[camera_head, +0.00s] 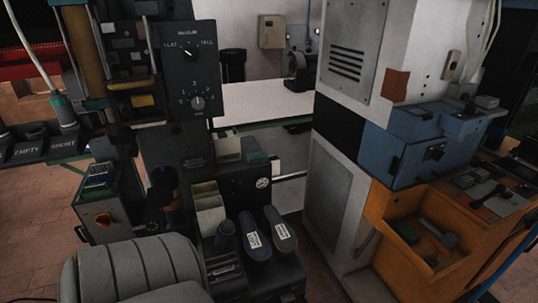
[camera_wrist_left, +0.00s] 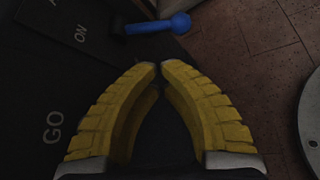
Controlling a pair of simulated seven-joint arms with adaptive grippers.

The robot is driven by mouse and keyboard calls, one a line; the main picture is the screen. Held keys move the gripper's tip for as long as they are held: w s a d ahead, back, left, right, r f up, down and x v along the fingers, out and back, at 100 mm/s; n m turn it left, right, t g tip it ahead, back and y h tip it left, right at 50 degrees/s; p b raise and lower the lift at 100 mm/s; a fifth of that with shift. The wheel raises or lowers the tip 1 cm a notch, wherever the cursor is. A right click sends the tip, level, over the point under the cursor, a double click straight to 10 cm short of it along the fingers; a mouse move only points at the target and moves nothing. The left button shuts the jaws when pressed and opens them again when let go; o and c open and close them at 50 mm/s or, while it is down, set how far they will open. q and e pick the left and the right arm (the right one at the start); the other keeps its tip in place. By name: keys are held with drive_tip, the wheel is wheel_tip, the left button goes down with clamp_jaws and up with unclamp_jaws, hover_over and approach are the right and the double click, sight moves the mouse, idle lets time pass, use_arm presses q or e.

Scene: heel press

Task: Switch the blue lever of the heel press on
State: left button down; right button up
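In the left wrist view, a blue lever (camera_wrist_left: 160,24) with a rounded knob end sticks out from a dark panel (camera_wrist_left: 60,60) near the top. The panel carries a white "ON" label close to the lever and a "GO" label lower left. My left gripper (camera_wrist_left: 160,68) has yellow ribbed fingers whose tips come together, with nothing between them. The fingertips are below the lever in the picture and apart from it. I cannot make out the blue lever or either gripper in the head view.
In the head view, a dark machine with dials (camera_head: 192,75) stands left of a grey cabinet (camera_head: 345,120). A blue box (camera_head: 415,150) and an orange bench (camera_head: 450,250) are at right. A grey seat (camera_head: 135,270) is in front. Tiled floor shows beside the lever.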

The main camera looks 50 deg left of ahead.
use_arm(q)
drive_tip(key=x, duration=0.9)
drive_tip(key=shift+w, duration=0.25)
use_arm(e)
drive_tip(key=shift+s+a, duration=0.1)
use_arm(q)
drive_tip(key=shift+f, duration=0.15)
drive_tip(key=shift+s, duration=0.1)
use_arm(e)
drive_tip(key=shift+s, duration=0.1)
